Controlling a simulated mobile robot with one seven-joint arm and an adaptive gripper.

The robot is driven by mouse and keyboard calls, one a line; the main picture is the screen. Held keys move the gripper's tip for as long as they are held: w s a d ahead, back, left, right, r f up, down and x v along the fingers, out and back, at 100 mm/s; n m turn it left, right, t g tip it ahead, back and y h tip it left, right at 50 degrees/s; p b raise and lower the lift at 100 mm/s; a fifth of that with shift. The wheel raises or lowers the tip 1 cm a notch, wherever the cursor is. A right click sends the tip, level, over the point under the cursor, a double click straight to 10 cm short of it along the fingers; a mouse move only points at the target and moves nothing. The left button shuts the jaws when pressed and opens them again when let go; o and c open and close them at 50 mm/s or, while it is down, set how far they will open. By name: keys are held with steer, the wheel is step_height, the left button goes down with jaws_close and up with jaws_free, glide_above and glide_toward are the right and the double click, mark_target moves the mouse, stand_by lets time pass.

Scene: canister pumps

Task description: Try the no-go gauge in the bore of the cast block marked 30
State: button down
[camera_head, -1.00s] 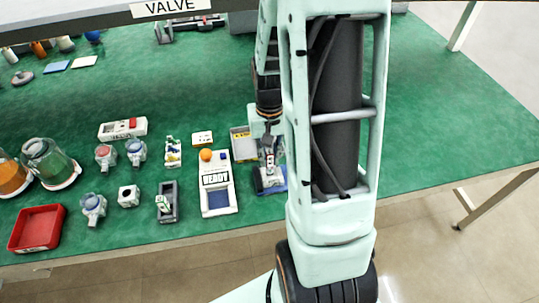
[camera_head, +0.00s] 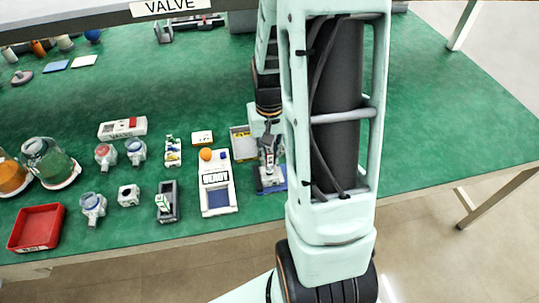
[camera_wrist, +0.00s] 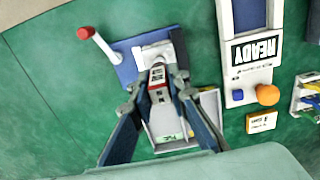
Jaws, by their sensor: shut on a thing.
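My gripper (camera_wrist: 158,94) is shut on a small grey-and-white piece with a red band (camera_wrist: 157,82), probably the gauge. In the head view my gripper (camera_head: 267,152) is at the table's front, just right of the READY device. The held piece points at a pale grey block (camera_wrist: 152,52) on a blue base (camera_wrist: 126,66), which has a lever with a red knob (camera_wrist: 84,33). I cannot tell whether the tip touches or enters this block. No mark 30 is legible. A white block with a dark round hole (camera_head: 129,195) stands further left.
A white READY device (camera_head: 217,184) with an orange knob stands left of the gripper. A grey tray (camera_head: 240,132) lies behind it. A dark grey holder (camera_head: 168,200), several canister pumps and a red tray (camera_head: 36,228) are further left. Green table at right is clear.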

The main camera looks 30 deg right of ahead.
steer(key=shift+f+b, duration=0.3)
steer(key=shift+f, duration=0.05)
stand_by(1.0)
steer(key=shift+r, duration=0.3)
steer(key=shift+f, duration=0.45)
stand_by(1.3)
steer(key=shift+r, duration=0.1)
stand_by(0.3)
steer(key=shift+r, duration=0.35)
stand_by(0.6)
steer(key=shift+f+b, duration=0.45)
steer(key=shift+f, duration=0.05)
stand_by(0.6)
steer(key=shift+r, duration=0.15)
stand_by(0.4)
